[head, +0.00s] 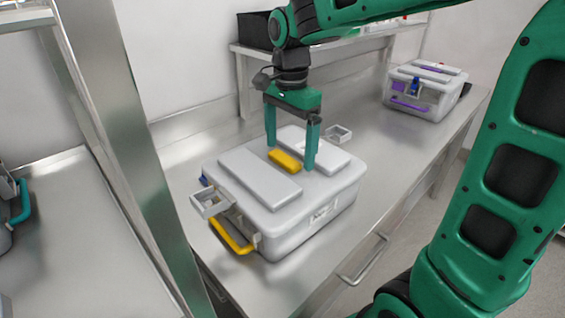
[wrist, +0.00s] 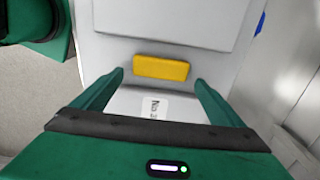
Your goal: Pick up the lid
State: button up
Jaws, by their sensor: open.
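The lid (head: 259,180) is light grey with raised panels and sits on a grey container (head: 290,238) on the steel counter. A yellow block-shaped handle (head: 285,160) stands at the middle of the lid. It also shows in the wrist view (wrist: 160,67). My gripper (head: 291,157) points down over the lid, its two green fingers spread wide on either side of the yellow handle. In the wrist view, my gripper (wrist: 158,78) is open, with the handle between and slightly beyond the fingertips. I cannot tell whether the fingertips touch the lid.
A yellow side handle (head: 231,236) and unfolded latches (head: 210,203) stick out from the container. Another container with purple parts (head: 422,90) stands at the back right. A raised shelf (head: 330,45) runs behind, and a metal post (head: 115,140) stands at left. Counter (head: 375,165) to the right is clear.

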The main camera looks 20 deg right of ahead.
jog(key=shift+f, duration=0.45)
jog(key=c, duration=1.8)
jog(key=shift+r, duration=0.15)
notch_tip(320, 180, up, 4)
jog(key=shift+w+r, duration=0.1)
jog(key=s+a+r, duration=0.2)
jog(key=a, duration=0.1)
jog(key=s+a+r, duration=0.2)
jog(key=a, duration=0.1)
jog(key=s+a+r, duration=0.2)
jog(key=s+a, duration=0.1)
jog(key=shift+a+r, duration=0.25)
jog(key=shift+r, duration=0.05)
jog(key=shift+w+r, duration=0.1)
jog(key=shift+r, duration=0.05)
jog(key=shift+r, duration=2.35)
